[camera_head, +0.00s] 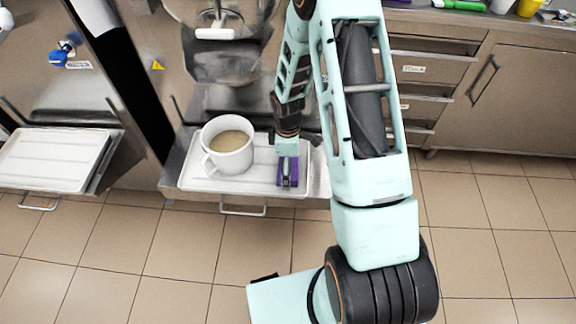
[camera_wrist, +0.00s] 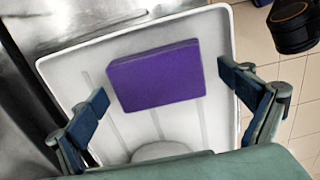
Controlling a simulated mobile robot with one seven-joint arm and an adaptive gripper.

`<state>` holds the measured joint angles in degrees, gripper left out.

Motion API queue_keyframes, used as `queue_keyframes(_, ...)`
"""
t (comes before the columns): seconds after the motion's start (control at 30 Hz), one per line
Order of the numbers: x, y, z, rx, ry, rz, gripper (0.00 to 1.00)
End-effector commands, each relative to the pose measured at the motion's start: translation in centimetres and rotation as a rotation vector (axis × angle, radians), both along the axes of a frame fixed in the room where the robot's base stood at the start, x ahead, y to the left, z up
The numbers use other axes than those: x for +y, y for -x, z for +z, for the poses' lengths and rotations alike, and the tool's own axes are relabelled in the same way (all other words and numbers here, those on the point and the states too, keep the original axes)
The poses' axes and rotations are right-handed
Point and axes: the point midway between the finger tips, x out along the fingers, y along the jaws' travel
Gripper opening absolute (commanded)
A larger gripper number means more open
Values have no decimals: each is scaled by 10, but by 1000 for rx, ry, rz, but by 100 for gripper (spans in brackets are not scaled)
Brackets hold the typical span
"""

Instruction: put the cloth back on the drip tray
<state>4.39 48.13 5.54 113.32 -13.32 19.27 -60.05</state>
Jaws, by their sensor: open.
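The cloth is a purple folded block (camera_wrist: 155,76) lying on the white drip tray (camera_wrist: 215,35). In the head view the cloth (camera_head: 281,172) shows partly behind my gripper, at the right part of the drip tray (camera_head: 205,183). My gripper (camera_head: 287,180) is over the cloth in the head view. In the wrist view my gripper (camera_wrist: 160,92) is open, with one finger on each side of the cloth and a gap to both. A white mug (camera_head: 229,146) with a tan liquid stands on the tray, left of the cloth.
A second white tray (camera_head: 55,160) sits under the machine at the left. The batch freezer's steel front (camera_head: 230,95) rises behind the mug. A steel cabinet with drawers (camera_head: 425,75) stands at the right. The tiled floor (camera_head: 190,245) in front is mostly clear.

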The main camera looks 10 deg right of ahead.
Motion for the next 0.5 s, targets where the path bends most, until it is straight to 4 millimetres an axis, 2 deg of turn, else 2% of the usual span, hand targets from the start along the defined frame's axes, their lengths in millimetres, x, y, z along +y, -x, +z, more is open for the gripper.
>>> queue_keyframes(0.13,0,0,4,0,0,0,96)
queue_keyframes(0.23,0,-1,15,-2,0,-1,96)
queue_keyframes(0.5,0,-2,71,-5,0,-1,96)
